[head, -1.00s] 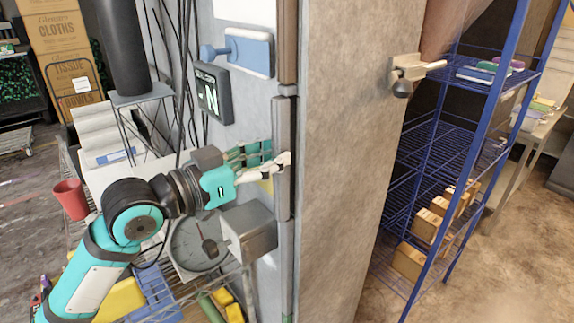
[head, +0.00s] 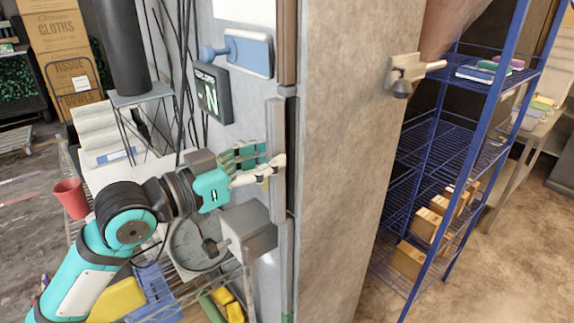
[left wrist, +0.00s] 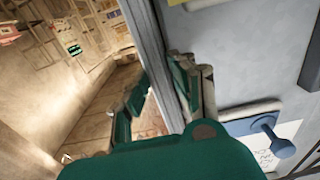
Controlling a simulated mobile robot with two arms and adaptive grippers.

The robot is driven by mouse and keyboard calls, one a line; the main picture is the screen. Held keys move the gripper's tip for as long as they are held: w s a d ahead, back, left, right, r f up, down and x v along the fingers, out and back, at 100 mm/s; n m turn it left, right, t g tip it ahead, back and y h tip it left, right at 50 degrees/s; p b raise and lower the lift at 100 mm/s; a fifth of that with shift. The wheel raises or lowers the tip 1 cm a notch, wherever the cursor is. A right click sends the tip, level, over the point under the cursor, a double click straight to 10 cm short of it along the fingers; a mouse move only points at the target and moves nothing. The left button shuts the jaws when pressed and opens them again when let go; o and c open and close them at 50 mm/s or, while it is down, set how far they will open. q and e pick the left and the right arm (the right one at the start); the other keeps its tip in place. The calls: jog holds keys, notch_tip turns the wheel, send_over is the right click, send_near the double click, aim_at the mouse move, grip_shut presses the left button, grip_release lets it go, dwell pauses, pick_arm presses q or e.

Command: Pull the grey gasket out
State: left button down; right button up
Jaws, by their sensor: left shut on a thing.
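The grey gasket (head: 275,138) is a straight upright strip at the edge of the grey panel. It stands out to the left of a dark slot (head: 291,150), apart from the brown strip above. My left gripper (head: 273,160) comes from the left and is shut on the gasket near its middle. In the left wrist view the gasket (left wrist: 151,42) runs between the green-padded fingers (left wrist: 166,98). The fingers and palm hide part of it. My right gripper is out of view.
A grey box (head: 248,228) sits just below my left gripper, with a round dial beside it. A blue handle (head: 247,52) and a dark N sign (head: 213,93) are above. Blue wire shelving (head: 440,135) stands right of the thick wall.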

pick_arm(q)
jog(key=shift+s+a, duration=0.1)
dwell(0.3)
jog(key=shift+b+v, duration=0.5)
jog(key=shift+v, duration=2.3)
